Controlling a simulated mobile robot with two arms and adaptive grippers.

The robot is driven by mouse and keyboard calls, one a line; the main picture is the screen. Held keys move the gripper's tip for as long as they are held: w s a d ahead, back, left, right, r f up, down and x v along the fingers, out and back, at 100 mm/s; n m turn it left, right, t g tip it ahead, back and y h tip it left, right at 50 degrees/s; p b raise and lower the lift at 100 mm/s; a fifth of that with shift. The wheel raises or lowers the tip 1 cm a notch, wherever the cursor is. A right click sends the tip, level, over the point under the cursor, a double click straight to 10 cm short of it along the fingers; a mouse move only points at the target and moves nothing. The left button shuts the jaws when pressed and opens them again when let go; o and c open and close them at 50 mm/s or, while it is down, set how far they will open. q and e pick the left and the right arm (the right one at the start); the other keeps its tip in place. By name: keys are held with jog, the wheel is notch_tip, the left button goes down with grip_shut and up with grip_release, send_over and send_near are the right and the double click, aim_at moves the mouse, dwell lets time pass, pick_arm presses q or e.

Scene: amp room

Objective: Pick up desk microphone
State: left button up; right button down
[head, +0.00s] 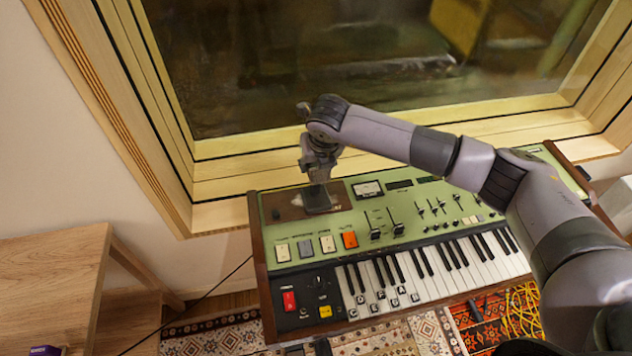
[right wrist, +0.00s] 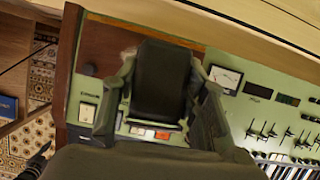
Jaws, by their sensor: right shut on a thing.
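The desk microphone shows as a dark, flat-faced block (head: 318,199) at the back left of a green synthesizer, over its brown panel. My right gripper (head: 318,178) is above it, pointing down, and is shut on it. In the right wrist view the dark block (right wrist: 162,80) sits between the two fingers (right wrist: 150,105). The gripper hides part of the microphone, and I cannot tell whether it still touches the panel. A small dark part at the bottom edge of the head view (head: 318,347) may be my left gripper; its fingers are not clear.
The green synthesizer (head: 345,222) has keys, sliders and coloured switches close around the microphone. A wooden window frame (head: 260,167) rises just behind it. A wooden table (head: 50,270) stands at the left. Patterned rugs (head: 215,335) and yellow cables (head: 523,308) lie on the floor.

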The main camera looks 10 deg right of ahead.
jog(key=shift+w+r, duration=0.1)
jog(key=shift+r, duration=0.15)
